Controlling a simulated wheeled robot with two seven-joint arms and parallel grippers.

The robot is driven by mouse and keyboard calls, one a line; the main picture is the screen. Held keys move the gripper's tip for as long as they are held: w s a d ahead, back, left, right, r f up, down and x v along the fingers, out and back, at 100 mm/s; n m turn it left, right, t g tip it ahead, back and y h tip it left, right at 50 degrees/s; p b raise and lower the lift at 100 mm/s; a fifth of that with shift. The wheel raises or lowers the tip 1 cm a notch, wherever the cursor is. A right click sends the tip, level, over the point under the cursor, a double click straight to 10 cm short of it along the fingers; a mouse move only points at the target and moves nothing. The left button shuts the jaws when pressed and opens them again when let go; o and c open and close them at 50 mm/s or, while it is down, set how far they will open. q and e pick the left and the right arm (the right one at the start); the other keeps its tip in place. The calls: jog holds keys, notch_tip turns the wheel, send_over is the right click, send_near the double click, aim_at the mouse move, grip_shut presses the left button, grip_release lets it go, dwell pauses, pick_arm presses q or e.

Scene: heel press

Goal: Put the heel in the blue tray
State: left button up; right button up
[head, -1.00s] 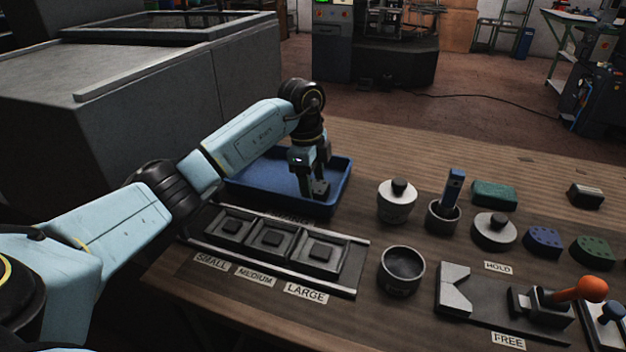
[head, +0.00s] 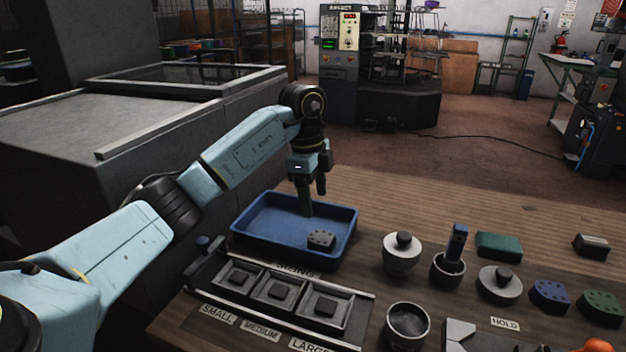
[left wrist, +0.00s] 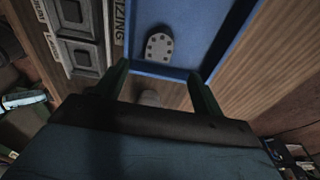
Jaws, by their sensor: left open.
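The blue tray (head: 262,246) stands on the bench to the left of centre; its edge also shows in the left wrist view (left wrist: 185,73). A dark grey heel (head: 321,240) with several holes lies flat inside the tray, near its front right wall. It also shows in the left wrist view (left wrist: 159,47), beyond the fingers. My left gripper (head: 314,203) is above the tray, higher than the heel and apart from it. Its fingers (left wrist: 163,85) are spread with nothing between them. My right gripper is not in view.
A sizing rack (head: 280,292) with small, medium and large pockets sits in front of the tray. A knobbed pot (head: 402,253), a dark cup (head: 408,322), a blue heel (head: 550,296) and a green heel (head: 602,307) stand to the right. Bare wood lies behind them.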

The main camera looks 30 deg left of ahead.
pick_arm(q)
jog(key=shift+a+r, duration=0.1)
jog(key=shift+r, duration=0.95)
